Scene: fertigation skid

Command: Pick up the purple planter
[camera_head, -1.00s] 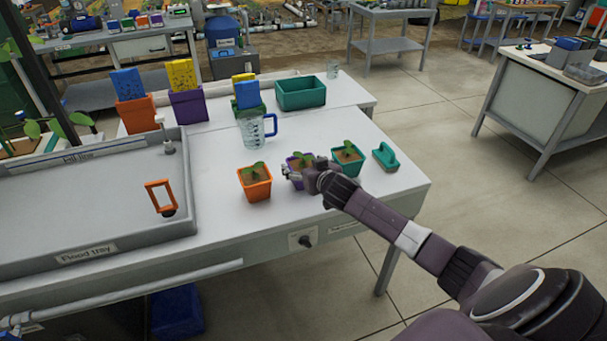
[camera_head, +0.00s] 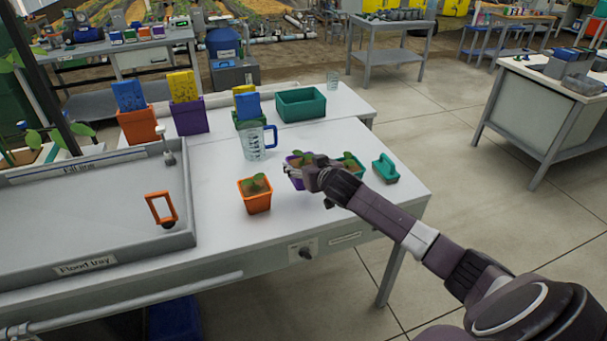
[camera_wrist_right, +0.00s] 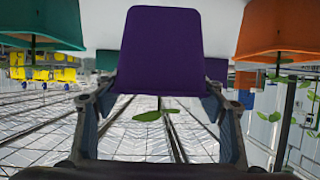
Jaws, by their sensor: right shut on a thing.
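The purple planter (camera_head: 292,182) with a small seedling is at the table's front right, partly hidden by my right gripper (camera_head: 304,171). In the right wrist view, which looks upside down, the purple planter (camera_wrist_right: 160,50) fills the space between the two fingers, its seedling hanging in the picture. My right gripper is shut on it. Whether its base is clear of the tabletop is hard to tell. My left gripper is not in view.
An orange planter (camera_head: 255,195) stands left of the purple one, and a teal planter (camera_head: 354,171) is close on the right, partly behind my arm.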

